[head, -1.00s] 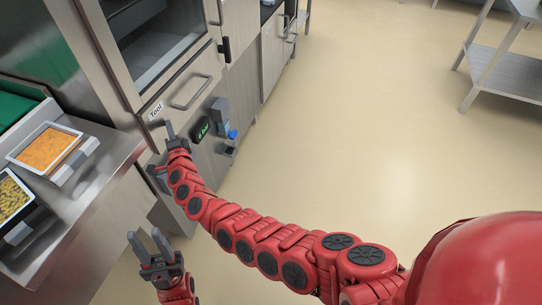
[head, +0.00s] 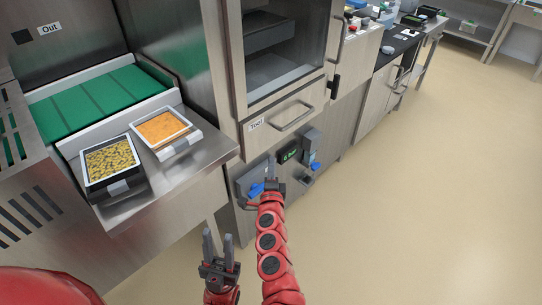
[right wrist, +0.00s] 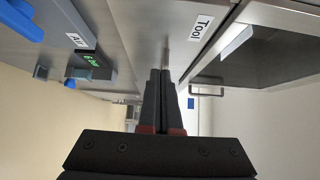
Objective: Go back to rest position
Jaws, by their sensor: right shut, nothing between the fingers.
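My left gripper (head: 219,243) is open and empty, its two dark fingers pointing up, low in the head view in front of the metal counter. My right gripper (head: 270,167) is shut with nothing in it. It is in front of the machine's lower panel, below the drawer labelled "Tool" (head: 257,125). In the right wrist view its closed fingers (right wrist: 166,88) point along the steel front, with the "Tool" label (right wrist: 201,27) beyond them. I cannot tell whether the fingertips touch the panel.
The counter holds a tray of orange food (head: 163,128) and a tray of green-yellow pieces (head: 110,160), beside a green conveyor (head: 97,102). A green-lit display (head: 288,154) and blue-tipped fittings are on the machine front. The floor (head: 400,210) at right is clear.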

